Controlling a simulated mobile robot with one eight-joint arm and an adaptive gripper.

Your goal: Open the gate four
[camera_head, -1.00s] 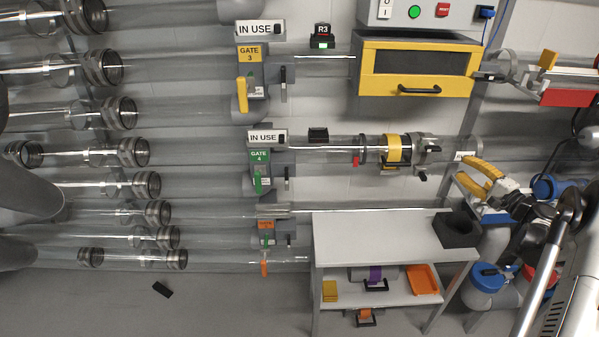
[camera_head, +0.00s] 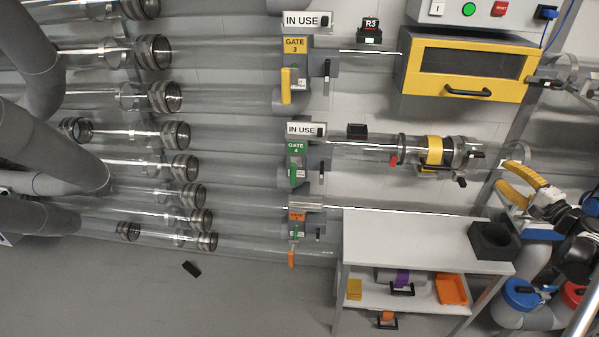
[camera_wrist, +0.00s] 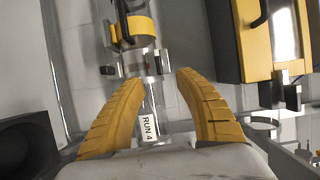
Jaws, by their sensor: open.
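Gate four is the housing with the green "GATE 4" label (camera_head: 296,149), in the middle of the head view. My gripper (camera_head: 522,182) is at the right of the head view, well apart from the gate. The gate does not show in the wrist view.
Gate three (camera_head: 295,46) with a yellow handle is above, and a gate with an orange label (camera_head: 296,215) is below. A yellow-fronted box (camera_head: 468,66) hangs at upper right. A grey table (camera_head: 405,236) with a black block (camera_head: 494,240) stands below. Floor at lower left is mostly clear.

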